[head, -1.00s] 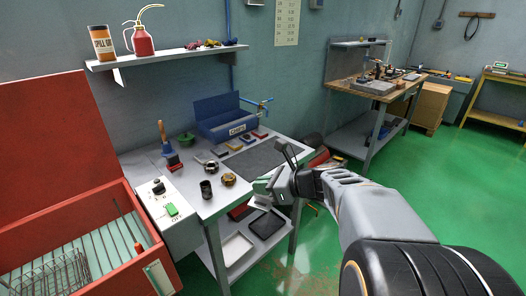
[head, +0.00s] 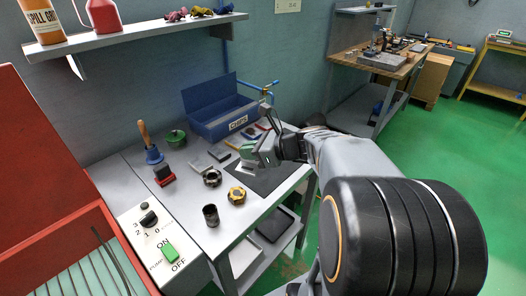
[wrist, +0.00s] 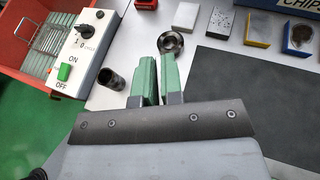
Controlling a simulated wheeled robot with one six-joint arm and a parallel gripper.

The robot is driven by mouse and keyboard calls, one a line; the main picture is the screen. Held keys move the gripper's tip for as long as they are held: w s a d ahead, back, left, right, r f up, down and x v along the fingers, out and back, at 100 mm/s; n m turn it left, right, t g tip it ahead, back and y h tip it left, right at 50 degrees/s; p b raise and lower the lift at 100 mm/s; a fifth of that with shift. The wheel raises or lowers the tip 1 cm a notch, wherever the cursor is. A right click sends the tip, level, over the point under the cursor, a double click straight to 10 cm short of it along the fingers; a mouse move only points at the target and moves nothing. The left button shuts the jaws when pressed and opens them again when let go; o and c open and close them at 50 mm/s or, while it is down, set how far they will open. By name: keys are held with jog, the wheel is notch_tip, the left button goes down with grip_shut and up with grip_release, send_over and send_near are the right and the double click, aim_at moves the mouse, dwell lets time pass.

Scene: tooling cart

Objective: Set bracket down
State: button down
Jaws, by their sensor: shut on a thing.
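My gripper (head: 247,155) is over the left part of the dark mat (head: 270,181) on the grey bench. Its two green-padded jaws also show in the wrist view (wrist: 159,82), close together with a narrow gap. It is shut on the bracket, but the bracket is mostly hidden; only a pale bit shows below the jaws in the head view. I cannot tell whether that bit touches the mat. In the wrist view, the mat (wrist: 250,100) lies right of the jaws, bare where it shows.
A dark cup (head: 210,215), a gold-black ring (head: 237,195) and a dark ring (head: 212,178) stand left of the mat. A blue chips bin (head: 222,118) is behind. A switch box (head: 155,240) and red chest (head: 60,245) are at left.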

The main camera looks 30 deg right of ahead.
jog(key=w+d+f, duration=0.2)
jog(key=w+f, duration=0.1)
jog(key=w+d+f, duration=0.2)
jog(key=w, duration=0.1)
jog(key=w+d+f, duration=0.3)
jog(key=shift+w+d+f+b, duration=0.1)
jog(key=shift+w+f+b, duration=0.2)
jog(key=shift+w, duration=0.1)
jog(key=shift+w+d+f, duration=0.1)
jog(key=shift+f, duration=0.15)
jog(key=shift+w+f, duration=0.1)
jog(key=shift+f, duration=1.5)
